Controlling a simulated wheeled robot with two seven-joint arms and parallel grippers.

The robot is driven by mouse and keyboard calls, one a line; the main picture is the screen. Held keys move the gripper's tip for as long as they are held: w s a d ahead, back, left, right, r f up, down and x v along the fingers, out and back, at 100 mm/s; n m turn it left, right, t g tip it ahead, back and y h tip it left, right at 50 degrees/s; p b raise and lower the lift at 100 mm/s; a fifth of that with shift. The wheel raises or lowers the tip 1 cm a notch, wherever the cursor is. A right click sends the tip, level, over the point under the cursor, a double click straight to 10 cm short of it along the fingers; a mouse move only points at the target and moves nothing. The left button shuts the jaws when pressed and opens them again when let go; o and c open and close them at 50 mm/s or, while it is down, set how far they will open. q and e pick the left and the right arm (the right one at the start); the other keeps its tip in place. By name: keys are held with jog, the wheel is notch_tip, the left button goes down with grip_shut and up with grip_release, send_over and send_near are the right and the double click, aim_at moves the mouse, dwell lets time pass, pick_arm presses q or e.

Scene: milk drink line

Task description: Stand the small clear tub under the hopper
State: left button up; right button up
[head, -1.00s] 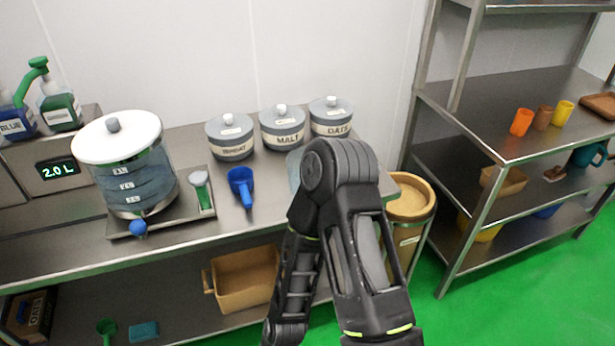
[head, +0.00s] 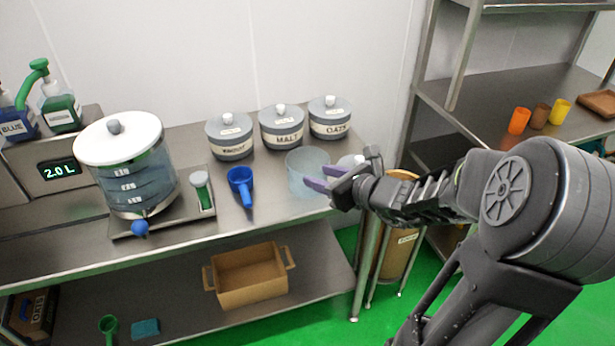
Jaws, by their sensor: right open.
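The small clear tub (head: 303,165) stands on the steel counter, right of the blue scoop and in front of the lidded jars. My right gripper (head: 325,178) is open, its purple fingertips at the tub's right side and overlapping it in the picture. I cannot tell whether they touch it. A large clear vessel with a white lid, level marks and a blue knob at its foot, which looks like the hopper (head: 133,180), stands at the left on a metal tray (head: 180,217). My left gripper is out of view.
Jars, including MALT (head: 282,128) and OATS (head: 330,118), line the wall. A pale object (head: 350,160) is partly hidden behind my gripper. A shelf rack (head: 520,140) stands right.

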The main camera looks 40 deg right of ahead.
jog(key=x, duration=0.7)
jog(key=shift+s, duration=0.1)
send_over(293, 192)
jog(key=shift+w+d+f+p, duration=0.15)
jog(key=shift+f+p, duration=0.05)
jog(key=shift+f, duration=0.35)
jog(key=shift+w+d+f+p, duration=0.1)
jog(key=shift+w+f+p, duration=0.1)
jog(key=shift+f, duration=0.35)
jog(key=shift+s, duration=0.1)
jog(key=shift+c, duration=0.3)
grip_shut()
jog(key=shift+r, duration=0.1)
dwell(0.6)
